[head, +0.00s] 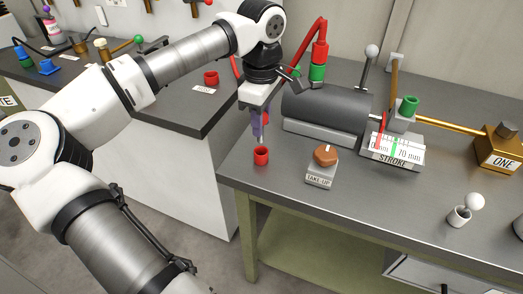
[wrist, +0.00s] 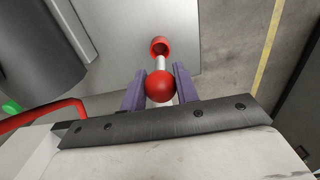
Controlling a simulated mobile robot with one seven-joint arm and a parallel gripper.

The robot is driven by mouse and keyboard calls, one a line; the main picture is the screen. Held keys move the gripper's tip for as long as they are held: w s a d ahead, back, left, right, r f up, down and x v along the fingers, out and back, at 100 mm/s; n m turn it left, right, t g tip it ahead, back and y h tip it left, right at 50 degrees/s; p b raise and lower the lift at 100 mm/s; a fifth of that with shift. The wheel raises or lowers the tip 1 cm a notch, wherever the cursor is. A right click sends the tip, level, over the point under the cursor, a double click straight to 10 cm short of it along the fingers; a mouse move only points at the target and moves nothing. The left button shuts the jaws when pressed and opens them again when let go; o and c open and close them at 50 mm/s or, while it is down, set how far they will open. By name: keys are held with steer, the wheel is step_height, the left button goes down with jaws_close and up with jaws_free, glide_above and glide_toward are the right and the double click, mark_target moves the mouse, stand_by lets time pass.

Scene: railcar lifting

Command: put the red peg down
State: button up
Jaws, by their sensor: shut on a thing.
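The red peg has a round red knob (wrist: 160,86) and a pale metal shaft (wrist: 161,64). In the wrist view the knob sits between the purple fingers of my gripper (wrist: 159,92), which is shut on it. In the head view my gripper (head: 258,132) points down near the bench's left front corner, and mostly hides the peg. A red cup (head: 261,156) stands on the bench right below it. In the wrist view the shaft points at the red cup (wrist: 160,46) and its end overlaps the rim. I cannot tell whether the tip is inside.
A "TAKE UP" block with a brown knob (head: 326,155) stands right of the cup. A grey cylinder (head: 325,107) with red pipe is behind. Another red cup (head: 211,78) stands on the left bench, across a gap. Open bench lies in front.

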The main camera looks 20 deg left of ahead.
mark_target(261, 141)
steer(key=shift+f+b, duration=1.4)
steer(key=shift+f, duration=1.4)
steer(key=shift+f, duration=0.2)
steer(key=o, duration=1)
steer(key=shift+r, duration=0.1)
step_height(261, 141, up, 12)
steer(key=shift+r+b, duration=0.15)
steer(key=shift+b, duration=0.2)
